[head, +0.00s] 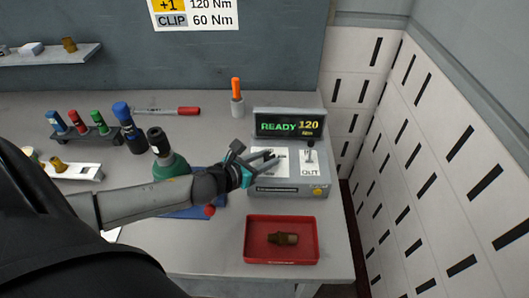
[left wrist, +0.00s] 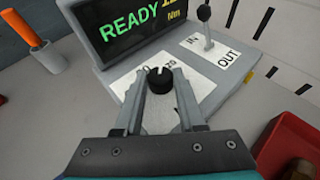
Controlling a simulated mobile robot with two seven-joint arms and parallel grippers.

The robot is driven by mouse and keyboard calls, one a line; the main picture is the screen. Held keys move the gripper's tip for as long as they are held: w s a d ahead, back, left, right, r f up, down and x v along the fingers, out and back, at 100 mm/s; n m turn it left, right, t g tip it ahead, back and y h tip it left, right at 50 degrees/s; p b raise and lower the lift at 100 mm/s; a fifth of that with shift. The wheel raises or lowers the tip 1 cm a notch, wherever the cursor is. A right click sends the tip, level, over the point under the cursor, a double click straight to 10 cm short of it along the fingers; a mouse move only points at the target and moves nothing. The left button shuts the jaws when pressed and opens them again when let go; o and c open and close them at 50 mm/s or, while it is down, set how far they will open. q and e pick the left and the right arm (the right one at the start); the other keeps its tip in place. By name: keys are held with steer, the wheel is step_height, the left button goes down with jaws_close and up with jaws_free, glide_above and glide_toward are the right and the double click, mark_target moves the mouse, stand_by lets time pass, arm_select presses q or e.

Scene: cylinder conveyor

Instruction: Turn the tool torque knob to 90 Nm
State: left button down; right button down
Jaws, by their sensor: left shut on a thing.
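The torque knob (left wrist: 160,80) is a small black dial with a white mark, on a white label on top of the grey control box (head: 290,188). In the left wrist view my left gripper (left wrist: 158,84) has one finger on each side of the knob and is shut on it. In the head view my left gripper (head: 266,159) reaches over the box from the left and hides the knob. The display (head: 289,125) reads READY in green and 120 Nm in yellow. The label's scale is mostly hidden by the fingers. My right gripper is not in view.
A lever (left wrist: 207,28) stands beside an IN/OUT label on the box's right. A red tray (head: 282,259) with a brass part (head: 283,239) lies in front. An orange-handled tool (head: 236,90) stands in a holder behind. A wall panel (head: 430,130) bounds the right.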

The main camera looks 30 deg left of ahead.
arm_select(q)
steer(key=n+y+p, duration=0.2)
steer(key=d+n+y+p, duration=0.1)
steer(key=n+y+p, duration=0.1)
steer(key=y, duration=0.1)
steer(key=shift+w+r+n, duration=0.1)
steer(key=shift+r+n, duration=0.1)
steer(key=shift+n, duration=0.1)
steer(key=n+g+y+p, duration=0.1)
steer(key=n+y, duration=0.1)
steer(key=shift+d+f+y, duration=0.1)
steer(key=shift+d+y, duration=0.05)
steer(key=shift+y, duration=0.15)
steer(key=shift+w+n+g+y+p, duration=0.1)
steer(key=shift+n+g+y+p, duration=0.25)
steer(key=shift+n+g+y, duration=0.65)
steer(key=shift+n+y, duration=0.4)
steer(key=c, duration=0.5)
jaws_free()
steer(key=shift+f, duration=0.1)
